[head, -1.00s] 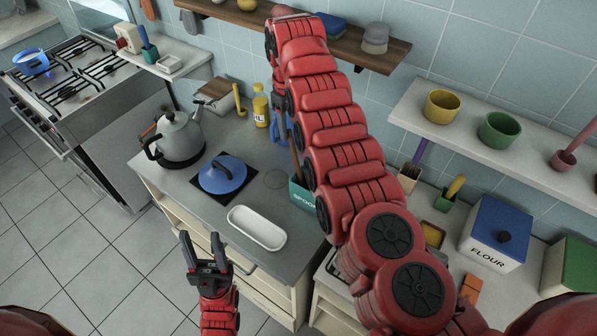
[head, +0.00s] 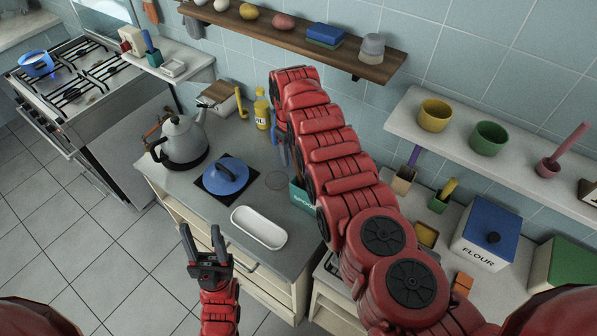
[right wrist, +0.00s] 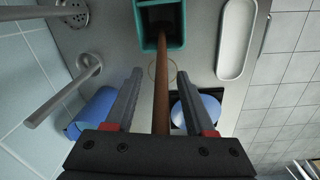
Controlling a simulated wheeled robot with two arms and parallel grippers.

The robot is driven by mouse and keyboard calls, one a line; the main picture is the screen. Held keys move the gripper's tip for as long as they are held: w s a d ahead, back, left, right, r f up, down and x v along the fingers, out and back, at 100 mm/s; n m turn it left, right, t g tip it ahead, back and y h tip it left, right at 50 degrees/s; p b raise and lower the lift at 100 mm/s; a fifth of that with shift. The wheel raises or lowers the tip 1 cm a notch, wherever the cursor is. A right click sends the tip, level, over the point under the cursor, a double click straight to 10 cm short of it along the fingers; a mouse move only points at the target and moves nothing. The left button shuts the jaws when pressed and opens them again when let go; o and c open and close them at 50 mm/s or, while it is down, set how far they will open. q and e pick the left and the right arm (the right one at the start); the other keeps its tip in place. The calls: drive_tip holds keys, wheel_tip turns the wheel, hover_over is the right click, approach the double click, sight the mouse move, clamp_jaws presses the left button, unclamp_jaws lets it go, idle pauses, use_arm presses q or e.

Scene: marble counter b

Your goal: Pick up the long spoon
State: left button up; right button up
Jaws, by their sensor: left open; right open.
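A long brown wooden spoon (right wrist: 164,95) stands in a teal holder (right wrist: 146,40) in the right wrist view. Its shaft rises between the two fingers of my right gripper (right wrist: 159,76), which is open, with a gap on each side of the shaft. The spoon's lower end is inside the dark holder. In the head view the teal holder (head: 301,196) shows partly behind my right arm, which hides the right gripper and most of the spoon. My left gripper (head: 202,233) is open and empty in front of the counter.
A white tray (head: 258,218), a blue lid (head: 225,176), a grey kettle (head: 180,143) and a yellow bottle (head: 262,112) are on the counter. A blue roll (right wrist: 92,113) lies beside the right gripper. A wooden shelf (head: 340,55) runs along the wall above.

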drive_tip(key=shift+s, duration=0.1)
clamp_jaws()
drive_tip(key=shift+r, duration=0.15)
